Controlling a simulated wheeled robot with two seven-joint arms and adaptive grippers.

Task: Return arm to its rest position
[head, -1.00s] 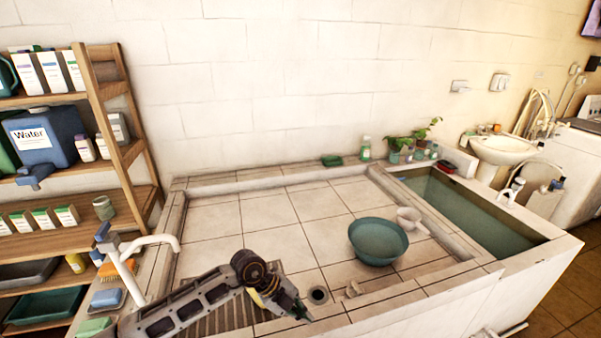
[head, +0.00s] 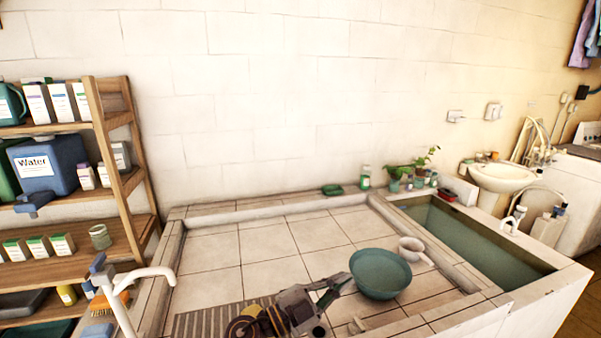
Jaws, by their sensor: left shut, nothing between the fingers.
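My left gripper (head: 327,291) is at the bottom middle of the head view, over the tiled floor of the wash area, with its tip just left of the green basin (head: 380,274). It is shut and holds nothing. Whether its tip touches the basin rim cannot be told. Most of my left arm is below the picture's edge. My right gripper is not in view.
A white dipper (head: 411,247) stands right of the basin. A white tap (head: 130,290) rises at the lower left beside a wooden shelf (head: 112,170) with bottles. A water trough (head: 470,240) lies at the right. The tiles (head: 270,238) behind the gripper are clear.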

